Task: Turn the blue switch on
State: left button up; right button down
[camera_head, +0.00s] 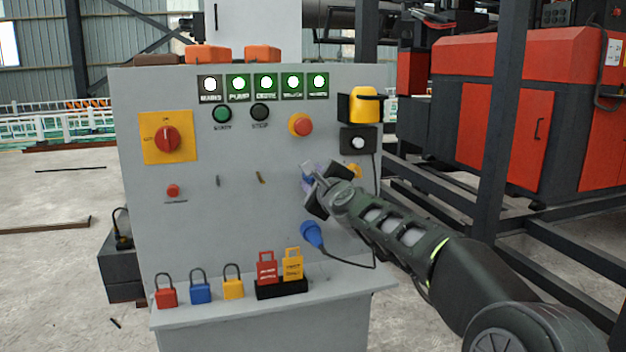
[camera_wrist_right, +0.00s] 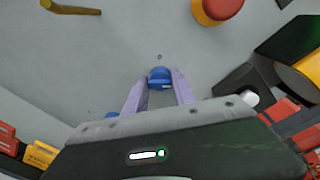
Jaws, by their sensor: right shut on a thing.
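The blue switch (camera_wrist_right: 159,77) is on the grey panel face. In the right wrist view it sits between the two purple fingers of my right gripper (camera_wrist_right: 158,90), which is shut on it. In the head view my right gripper (camera_head: 312,178) reaches the panel from the right, and the switch is mostly hidden by the fingers. Whether the switch is up or down is hard to tell. My left gripper is not in view.
The grey control panel (camera_head: 230,240) has a yellow toggle (camera_head: 260,178) left of my gripper and a red button (camera_head: 300,125) above. A blue plug (camera_head: 312,234) with a black cable hangs below my gripper. Coloured padlocks (camera_head: 200,292) stand on the ledge.

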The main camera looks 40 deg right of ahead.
jog(key=shift+d+r, duration=0.1)
jog(key=shift+r, duration=0.1)
jog(key=c, duration=1.1)
grip_release()
jog(key=shift+f, duration=0.1)
jog(key=shift+o, duration=0.2)
jog(key=v, duration=0.7)
jog(key=shift+s+a, duration=0.2)
jog(key=shift+s, duration=0.15)
